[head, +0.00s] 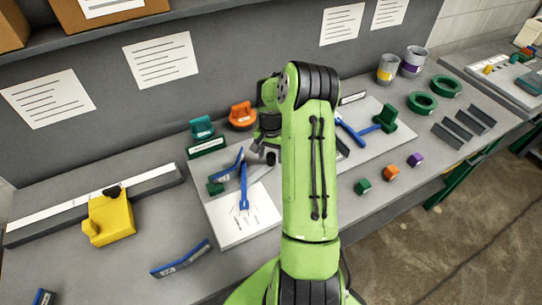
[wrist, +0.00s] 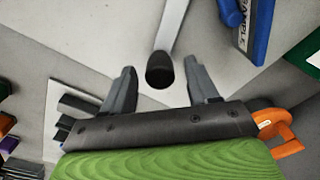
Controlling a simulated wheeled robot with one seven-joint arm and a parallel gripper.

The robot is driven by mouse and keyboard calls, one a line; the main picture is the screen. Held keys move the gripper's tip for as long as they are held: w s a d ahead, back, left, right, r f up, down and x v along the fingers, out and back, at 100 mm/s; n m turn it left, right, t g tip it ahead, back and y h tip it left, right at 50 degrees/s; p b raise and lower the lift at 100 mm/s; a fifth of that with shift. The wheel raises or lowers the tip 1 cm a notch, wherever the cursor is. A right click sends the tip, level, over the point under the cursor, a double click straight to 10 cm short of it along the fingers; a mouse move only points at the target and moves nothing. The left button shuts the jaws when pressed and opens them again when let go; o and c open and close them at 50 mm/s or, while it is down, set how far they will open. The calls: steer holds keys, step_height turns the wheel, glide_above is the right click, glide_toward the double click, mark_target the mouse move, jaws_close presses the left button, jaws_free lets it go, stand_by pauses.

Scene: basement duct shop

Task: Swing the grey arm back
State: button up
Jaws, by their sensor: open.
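The grey arm (head: 259,174) is a flat bar over the white board (head: 232,228), with a black knob on its end. In the wrist view, the grey bar (wrist: 172,22) runs down from the top edge to the black knob (wrist: 160,71). My gripper (head: 264,150) is open, pointing down at the knob end. In the wrist view, my gripper's fingertips (wrist: 159,72) stand on either side of the knob, with gaps visible on both sides. I cannot tell if the fingers are low enough to surround it. My arm hides part of the board.
A blue arm (head: 243,187) and a green-and-blue clamp (head: 226,170) sit close left of the grey arm. Teal (head: 202,127) and orange (head: 242,115) pieces stand behind. Another blue-and-green clamp (head: 385,119) is to the right. A yellow block (head: 108,217) stands at left.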

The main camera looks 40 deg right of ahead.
steer(key=shift+f, duration=0.45)
jaws_close()
